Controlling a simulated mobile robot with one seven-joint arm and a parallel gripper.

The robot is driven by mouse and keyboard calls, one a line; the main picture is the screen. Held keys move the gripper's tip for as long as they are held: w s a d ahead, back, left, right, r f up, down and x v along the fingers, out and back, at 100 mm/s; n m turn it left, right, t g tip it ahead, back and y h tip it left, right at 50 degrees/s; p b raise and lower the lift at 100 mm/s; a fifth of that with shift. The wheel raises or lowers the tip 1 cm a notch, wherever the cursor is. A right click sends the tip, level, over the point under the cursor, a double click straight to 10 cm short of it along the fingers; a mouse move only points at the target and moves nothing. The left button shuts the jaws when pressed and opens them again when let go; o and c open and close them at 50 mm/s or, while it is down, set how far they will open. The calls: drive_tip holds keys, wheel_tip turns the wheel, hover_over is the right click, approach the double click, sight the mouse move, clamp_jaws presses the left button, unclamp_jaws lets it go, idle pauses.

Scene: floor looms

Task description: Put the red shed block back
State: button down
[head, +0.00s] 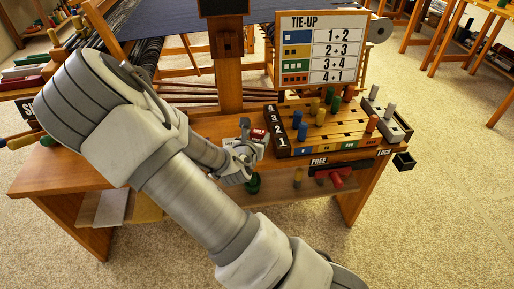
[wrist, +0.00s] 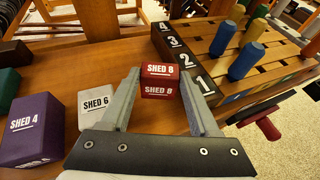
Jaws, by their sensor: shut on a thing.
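The red shed block (wrist: 158,82) carries the white label SHED 8 on two faces. It sits between the fingertips of my gripper (wrist: 160,80) in the wrist view, and the fingers are shut on it. In the head view the red block (head: 259,135) shows small beside my gripper (head: 250,146), just left of the numbered pegboard. I cannot tell whether the block touches the wooden bench top or hangs a little above it. No marked place for the block can be made out.
A white SHED 6 block (wrist: 97,106) and a purple SHED 4 block (wrist: 33,130) stand left of my gripper, with a green block (wrist: 8,86) farther left. The pegboard (head: 335,132) with coloured pegs stands close on the right. A TIE-UP sign (head: 322,48) rises behind it.

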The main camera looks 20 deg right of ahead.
drive_tip(key=shift+f+b, duration=0.95)
drive_tip(key=shift+f, duration=0.85)
drive_tip(key=shift+f, duration=0.2)
drive_tip(key=shift+c, duration=0.6)
unclamp_jaws()
drive_tip(key=shift+r, duration=0.1)
